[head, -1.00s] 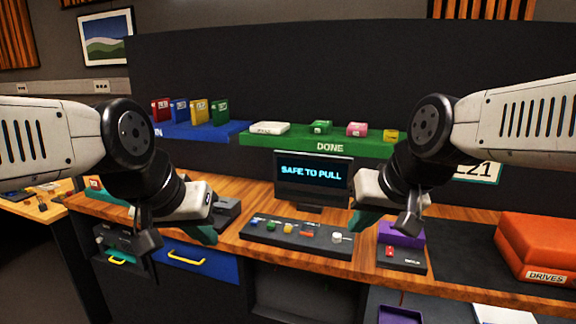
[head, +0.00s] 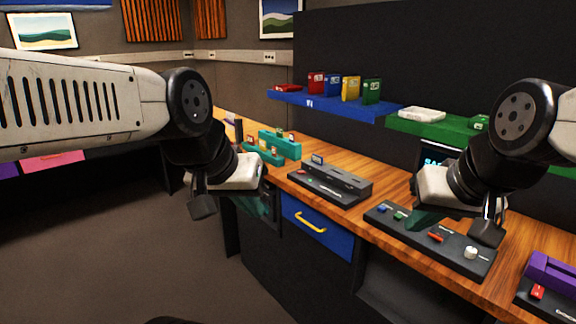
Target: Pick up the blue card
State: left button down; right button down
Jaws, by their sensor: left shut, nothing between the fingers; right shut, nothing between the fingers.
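The blue card (head: 333,86) stands upright on the blue shelf (head: 330,106) at the back, between a red card (head: 316,83) and a yellow card (head: 351,88). A green card (head: 371,91) stands to the right of the yellow one. My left gripper (head: 262,208) is shut and empty, in front of the bench, below and left of the shelf. My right gripper (head: 426,219) is shut and empty, over the button panel, below and right of the cards. Neither gripper touches a card.
A green shelf (head: 436,126) with a white box (head: 421,114) adjoins on the right. On the wooden bench are a teal rack (head: 279,146), a dark slotted device (head: 331,186) and a black button panel (head: 415,237), with a purple block (head: 551,271) at right. A blue drawer (head: 317,228) is below.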

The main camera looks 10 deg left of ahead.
aim_at(316, 158)
jog(key=u, duration=0.1)
jog(key=i+z, duration=0.25)
jog(key=i, duration=0.15)
jog(key=i+j+z, duration=0.15)
jog(key=i+z, duration=0.15)
jog(key=i+j+z, duration=0.25)
jog(key=i, duration=0.2)
